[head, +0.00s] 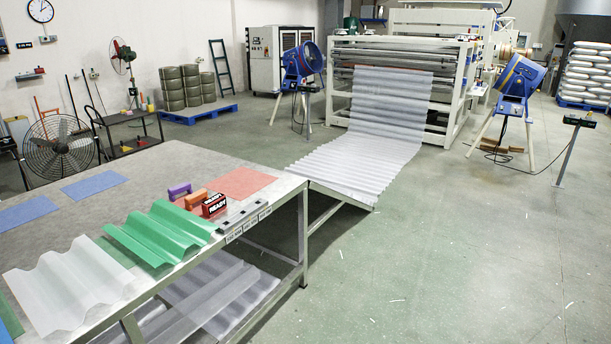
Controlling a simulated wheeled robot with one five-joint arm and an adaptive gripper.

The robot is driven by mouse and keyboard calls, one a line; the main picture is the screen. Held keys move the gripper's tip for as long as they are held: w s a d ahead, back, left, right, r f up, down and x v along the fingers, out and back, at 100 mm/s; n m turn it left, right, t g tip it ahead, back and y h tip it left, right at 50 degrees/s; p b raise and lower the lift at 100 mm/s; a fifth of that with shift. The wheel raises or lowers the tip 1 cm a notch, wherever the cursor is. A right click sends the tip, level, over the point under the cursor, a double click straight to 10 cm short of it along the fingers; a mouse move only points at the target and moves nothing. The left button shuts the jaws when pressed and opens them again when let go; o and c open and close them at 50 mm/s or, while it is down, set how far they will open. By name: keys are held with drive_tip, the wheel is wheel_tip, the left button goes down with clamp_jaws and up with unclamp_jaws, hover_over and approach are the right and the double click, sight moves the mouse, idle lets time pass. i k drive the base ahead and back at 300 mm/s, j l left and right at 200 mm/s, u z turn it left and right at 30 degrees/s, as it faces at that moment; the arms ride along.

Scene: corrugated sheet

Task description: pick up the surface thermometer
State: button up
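I cannot pick out the surface thermometer for certain in the head view. On the near table (150,172) stand a purple handled item (180,190), an orange handled item (196,199) and a red-and-black block with white lettering (214,205). They sit close together behind the green corrugated sheet (160,236). Small dark items lie on a pale labelled strip (243,222) at the table's right edge, too small to make out. My gripper is not in view.
A white corrugated sheet (68,284) lies at the table's near left. The green floor (450,255) at right is mostly clear.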

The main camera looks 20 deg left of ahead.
sight(213, 205)
drive_tip(key=i+j+u, duration=0.25)
drive_tip(key=i+u, duration=0.2)
drive_tip(key=i, duration=0.25)
drive_tip(key=i+u, duration=0.45)
drive_tip(key=i, duration=0.2)
drive_tip(key=i+l+u, duration=0.4)
drive_tip(key=i, duration=0.3)
drive_tip(key=i+u, duration=0.45)
drive_tip(key=i, duration=0.25)
drive_tip(key=i+l+u, duration=0.1)
drive_tip(key=i+u, duration=0.35)
drive_tip(key=i, duration=0.25)
drive_tip(key=u, duration=3.3)
